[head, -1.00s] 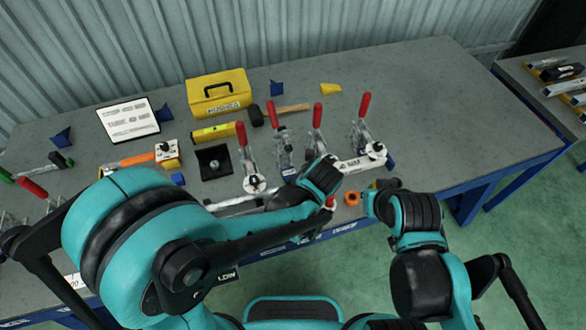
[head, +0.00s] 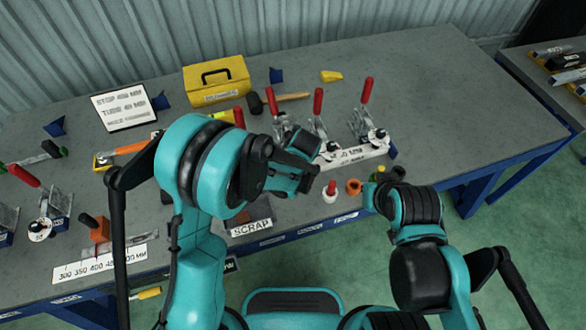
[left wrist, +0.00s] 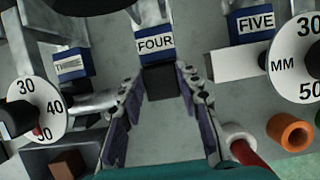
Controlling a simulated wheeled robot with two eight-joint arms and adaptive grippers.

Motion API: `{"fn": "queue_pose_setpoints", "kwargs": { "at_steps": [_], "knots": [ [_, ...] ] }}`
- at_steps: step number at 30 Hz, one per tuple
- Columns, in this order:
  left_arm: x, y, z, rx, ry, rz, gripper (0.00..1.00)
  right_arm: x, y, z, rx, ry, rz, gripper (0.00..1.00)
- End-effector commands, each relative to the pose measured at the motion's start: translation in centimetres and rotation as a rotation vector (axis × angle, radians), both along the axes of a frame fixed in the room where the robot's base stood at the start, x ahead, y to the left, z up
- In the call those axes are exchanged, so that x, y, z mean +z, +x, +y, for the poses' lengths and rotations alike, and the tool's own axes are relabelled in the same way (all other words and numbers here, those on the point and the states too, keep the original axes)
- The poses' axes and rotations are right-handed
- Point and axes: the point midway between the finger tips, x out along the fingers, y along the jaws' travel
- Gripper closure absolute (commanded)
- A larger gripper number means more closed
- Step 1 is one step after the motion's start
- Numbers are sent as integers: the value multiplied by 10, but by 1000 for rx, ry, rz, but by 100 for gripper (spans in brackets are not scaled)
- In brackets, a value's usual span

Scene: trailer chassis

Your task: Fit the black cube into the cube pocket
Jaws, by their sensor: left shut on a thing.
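My left gripper (head: 303,148) is over the row of toggle clamps in the head view. In the left wrist view its fingers (left wrist: 160,84) are closed on the sides of the black cube (left wrist: 161,80), in front of the blue block labelled FOUR (left wrist: 155,45). The cube is hidden by the hand in the head view. I cannot make out the cube pocket in either view. My right gripper (head: 371,196) is low at the front edge of the bench, beside an orange ring (head: 353,187); its jaws are too unclear to read.
Red-handled toggle clamps (head: 362,110) stand close around the left hand. A block labelled FIVE (left wrist: 255,24) and round scale dials (left wrist: 37,108) are nearby. A SCRAP tray (head: 250,228) sits at the front edge. The bench's right side (head: 460,110) is clear.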

Motion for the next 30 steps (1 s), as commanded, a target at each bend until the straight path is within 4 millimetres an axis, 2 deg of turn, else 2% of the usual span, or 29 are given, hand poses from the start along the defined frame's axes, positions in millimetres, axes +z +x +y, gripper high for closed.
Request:
{"fn": "queue_pose_setpoints", "kwargs": {
  "at_steps": [2,13,14,15,16,26,30],
  "knots": [
    [-11,0,0,0,0,0,95,-6,0,0,0,0,0,100],
    [-15,0,0,0,0,0,95,-9,0,0,0,0,0,100],
    [-14,0,0,0,0,0,61,-8,0,0,0,0,0,100],
    [-14,0,0,0,0,0,51,-7,0,0,0,0,0,100],
    [-14,-1,0,0,0,0,46,-7,0,0,0,0,0,100],
    [-12,0,0,0,0,0,46,-5,0,0,0,0,0,100],
    [3,-5,-2,0,0,0,46,1,0,0,0,0,0,100]
  ]
}}
